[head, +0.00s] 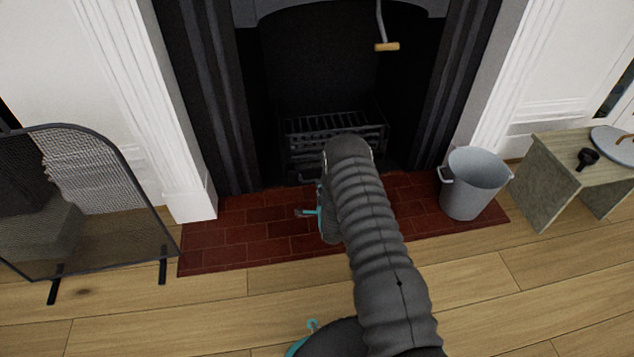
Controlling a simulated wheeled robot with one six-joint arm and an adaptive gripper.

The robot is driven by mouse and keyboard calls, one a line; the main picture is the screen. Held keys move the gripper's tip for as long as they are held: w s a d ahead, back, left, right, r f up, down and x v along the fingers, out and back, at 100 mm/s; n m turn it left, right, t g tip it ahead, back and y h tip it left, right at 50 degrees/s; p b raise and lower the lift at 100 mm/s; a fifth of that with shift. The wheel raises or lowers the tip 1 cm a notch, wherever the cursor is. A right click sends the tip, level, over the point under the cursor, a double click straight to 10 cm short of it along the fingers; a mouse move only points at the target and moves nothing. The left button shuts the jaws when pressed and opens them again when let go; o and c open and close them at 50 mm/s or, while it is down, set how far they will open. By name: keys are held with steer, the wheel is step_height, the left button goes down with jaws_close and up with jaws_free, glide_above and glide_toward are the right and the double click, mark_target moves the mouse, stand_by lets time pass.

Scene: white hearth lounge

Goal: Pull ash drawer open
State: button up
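The black fire grate (304,130) stands inside the dark fireplace opening, with a barred basket on top. Below the basket, its lower dark front shows only at the left of my arm. I cannot make out the ash drawer or its handle there; my arm covers the middle of the grate's lower front. My dark ribbed arm reaches from the bottom right up to the grate and bends down at its far end. A small teal part of my wrist shows at the left of the arm.
A red brick hearth (225,235) lies before the fireplace. A grey metal bucket (472,190) stands at its right end, beside a small wooden table (545,185). A mesh fire screen (110,190) stands left. A wooden-handled hook (387,46) hangs above. Wooden floor in front is clear.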

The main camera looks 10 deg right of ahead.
steer(key=shift+b+x, duration=0.45)
steer(key=shift+x, duration=2.7)
jaws_close()
